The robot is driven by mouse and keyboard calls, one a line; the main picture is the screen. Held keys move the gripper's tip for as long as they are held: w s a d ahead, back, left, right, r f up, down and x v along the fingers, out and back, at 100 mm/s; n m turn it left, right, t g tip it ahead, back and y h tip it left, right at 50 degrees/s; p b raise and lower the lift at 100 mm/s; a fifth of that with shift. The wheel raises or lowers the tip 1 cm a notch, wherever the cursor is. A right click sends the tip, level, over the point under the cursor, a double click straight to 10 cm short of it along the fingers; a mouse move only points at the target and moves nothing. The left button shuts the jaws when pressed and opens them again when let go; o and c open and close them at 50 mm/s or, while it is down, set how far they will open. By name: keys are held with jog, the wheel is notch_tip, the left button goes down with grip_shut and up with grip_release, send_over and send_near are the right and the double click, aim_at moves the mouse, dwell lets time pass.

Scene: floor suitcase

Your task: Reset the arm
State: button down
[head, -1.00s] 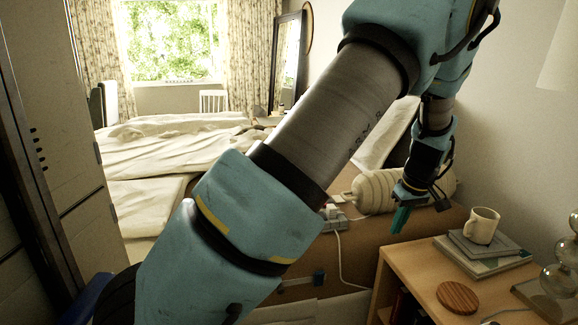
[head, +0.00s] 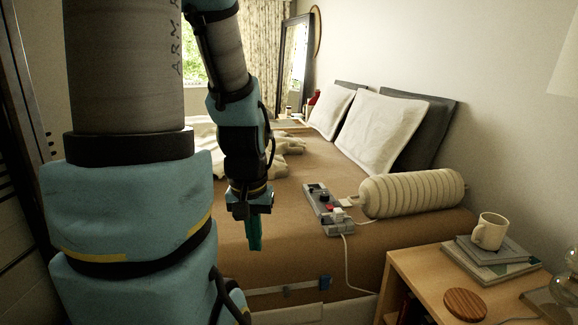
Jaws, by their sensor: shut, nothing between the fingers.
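My gripper (head: 254,236) shows in the head view left of centre, pointing straight down with its teal fingers closed together and empty. My arm stands upright across the left part of the view and hides much of the bed's left side.
A striped bolster (head: 412,193) and pillows (head: 372,130) lie on the bed. A wooden nightstand (head: 415,275) at the lower right holds books (head: 490,262), a mug (head: 489,231) and a round coaster (head: 465,304). A white cord (head: 346,262) runs down the bed's side.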

notch_tip(320, 180, up, 15)
jog(key=p, duration=1.3)
jog(key=shift+w+p, duration=0.2)
jog(key=shift+p, duration=0.15)
